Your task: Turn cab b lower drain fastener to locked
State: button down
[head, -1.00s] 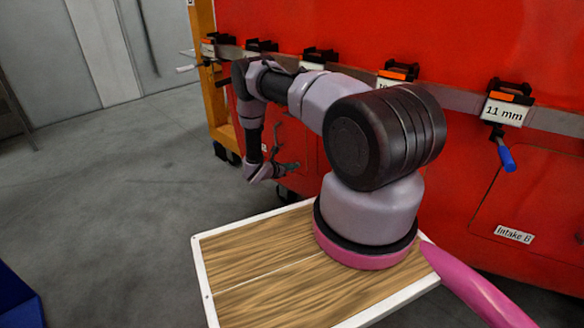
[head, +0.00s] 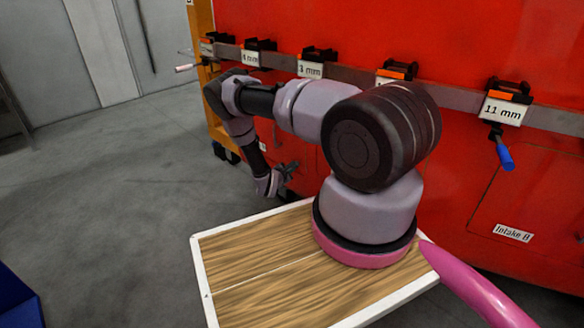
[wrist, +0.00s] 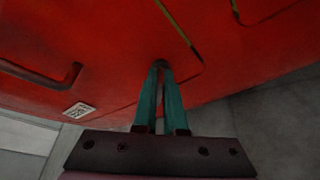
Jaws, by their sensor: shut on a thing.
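My gripper (wrist: 160,70) reaches the lower part of a red cab panel (wrist: 110,35) with its two long teal fingers. The fingertips are close together on a small dark thing (wrist: 160,63) at the panel, which seems to be the drain fastener; the tips mostly hide it, so I cannot tell its turn position. In the head view my gripper (head: 292,168) is low beside the red cab (head: 440,180), beyond my wooden deck. The fastener does not show clearly there.
A dark red handle (wrist: 40,75) and a small white label (wrist: 78,110) are on the panel near the fingers. A rail on the cab carries labelled holders, one with a blue-handled tool (head: 504,155) under an 11 mm label (head: 504,111). Grey floor (head: 110,190) lies open at left.

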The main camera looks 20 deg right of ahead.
jog(key=m+t, duration=0.1)
jog(key=m, duration=0.2)
jog(key=shift+s+f+t, duration=0.15)
jog(key=shift+f+t, duration=0.1)
jog(key=shift+t, duration=0.15)
jog(key=m+t, duration=0.1)
jog(key=m, duration=0.3)
jog(key=shift+d+f+t+h, duration=0.1)
jog(key=shift+f+t+h, duration=0.1)
jog(key=shift+t+h, duration=0.2)
jog(key=shift+m, duration=0.4)
jog(key=c, duration=1)
grip_release()
jog(key=shift+s, duration=0.1)
jog(key=v, duration=1)
jog(key=shift+s+a, duration=0.25)
jog(key=shift+a, duration=0.05)
jog(key=shift+f, duration=0.1)
